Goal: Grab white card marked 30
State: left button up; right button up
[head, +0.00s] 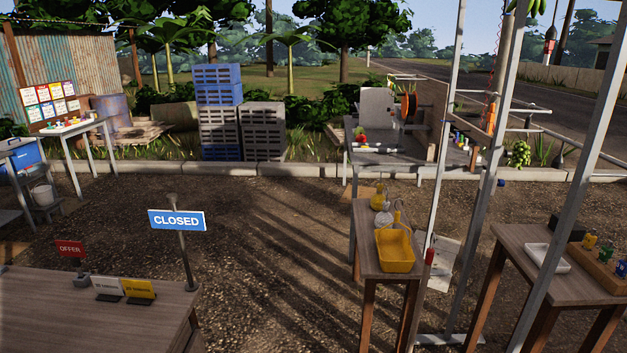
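No card with a readable 30 shows. A small white card (107,287) stands in a dark holder on the wooden table at the lower left. Its print is too small to read. A yellow card (139,289) stands just to its right. A display board (50,102) with several white, red and yellow cards leans by the corrugated wall at the far left; their marks are too small to read. Neither of my grippers is in view.
A narrow table with a yellow basket (395,250) and metal posts (487,180) stand at the right. Open gravel (270,270) lies between the tables.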

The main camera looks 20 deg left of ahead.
aim_at(110, 289)
jog(key=i+u, duration=0.25)
jog(key=u, duration=0.2)
jog(key=i+u, duration=0.25)
jog(key=u, duration=0.25)
jog(key=i+l+u, duration=0.2)
jog(key=u, duration=0.25)
jog(key=i+l+u, duration=0.2)
jog(key=u, duration=0.3)
jog(key=i+l+u, duration=0.15)
jog(key=l+u, duration=0.15)
jog(key=u, duration=0.15)
